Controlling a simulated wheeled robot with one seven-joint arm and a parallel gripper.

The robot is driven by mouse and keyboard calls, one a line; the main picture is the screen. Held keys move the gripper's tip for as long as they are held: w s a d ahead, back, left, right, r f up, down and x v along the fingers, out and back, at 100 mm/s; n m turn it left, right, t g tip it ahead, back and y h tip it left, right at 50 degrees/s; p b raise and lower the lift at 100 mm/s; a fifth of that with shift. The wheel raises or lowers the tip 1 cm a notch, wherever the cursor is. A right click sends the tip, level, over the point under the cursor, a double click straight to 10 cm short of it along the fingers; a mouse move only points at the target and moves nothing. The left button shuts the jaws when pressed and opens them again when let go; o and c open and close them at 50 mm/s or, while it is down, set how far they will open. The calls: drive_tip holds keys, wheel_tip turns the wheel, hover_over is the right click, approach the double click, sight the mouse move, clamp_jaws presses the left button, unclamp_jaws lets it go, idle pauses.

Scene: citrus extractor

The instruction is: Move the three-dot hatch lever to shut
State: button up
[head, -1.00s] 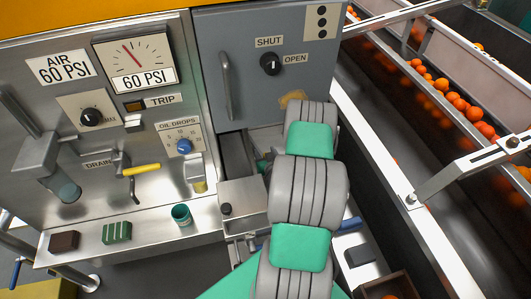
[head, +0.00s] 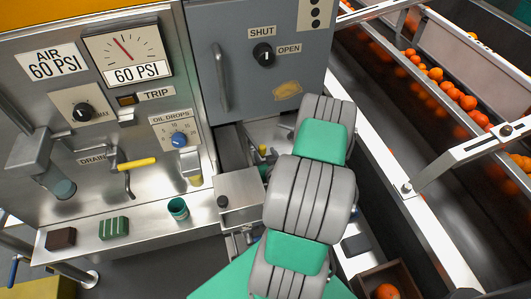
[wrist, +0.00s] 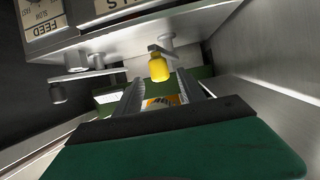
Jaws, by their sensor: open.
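A grey cabinet (head: 235,100) carries a three-dot plate (head: 315,14) at its upper right. Below the plate is a black knob (head: 264,54), with SHUT above it and OPEN to its right. In the wrist view, a short metal lever with a yellow tip (wrist: 159,68) hangs below a metal panel; I cannot tell its marking. My gripper (wrist: 160,80) is open, with the yellow tip in view between its fingers; contact cannot be told. In the head view my arm hides the gripper. A small yellow tip (head: 262,149) shows below the cabinet.
A dark-tipped lever (wrist: 58,92) hangs left of the yellow one, under a FEED label (wrist: 45,38). A metal wall (wrist: 270,70) stands close on the right. A metal box (head: 240,188) stands left of my arm. The orange conveyor (head: 440,100) runs along the right.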

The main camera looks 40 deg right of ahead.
drive_tip(key=w+d+r+y, duration=0.1)
drive_tip(key=w+d+y, duration=0.1)
drive_tip(key=w+y, duration=0.1)
drive_tip(key=shift+d+r+n, duration=0.35)
drive_tip(key=shift+d+n, duration=0.05)
drive_tip(key=c, duration=0.4)
drive_tip(key=d+r+y, duration=0.1)
drive_tip(key=d+y, duration=0.1)
drive_tip(key=shift+d+r+n+g+y+p, duration=0.3)
drive_tip(key=shift+d+r+g, duration=0.05)
drive_tip(key=shift+d+g, duration=0.05)
drive_tip(key=c, duration=0.3)
drive_tip(key=s+d+r+g+y, duration=0.1)
drive_tip(key=s+d, duration=0.1)
drive_tip(key=s, duration=0.1)
drive_tip(key=s+d+r+g+y, duration=0.1)
drive_tip(key=s+d+g, duration=0.1)
drive_tip(key=s+d+r+g+y, duration=0.1)
drive_tip(key=s+d+r, duration=0.1)
drive_tip(key=s, duration=0.1)
drive_tip(key=shift+s+r+g, duration=0.1)
drive_tip(key=shift+s+g, duration=0.25)
drive_tip(key=shift+g, duration=0.05)
clamp_jaws()
drive_tip(key=w+a+f, duration=0.6)
drive_tip(key=w+f, duration=0.1)
drive_tip(key=f, duration=0.1)
drive_tip(key=shift+a+b, duration=0.25)
drive_tip(key=shift+b, duration=0.05)
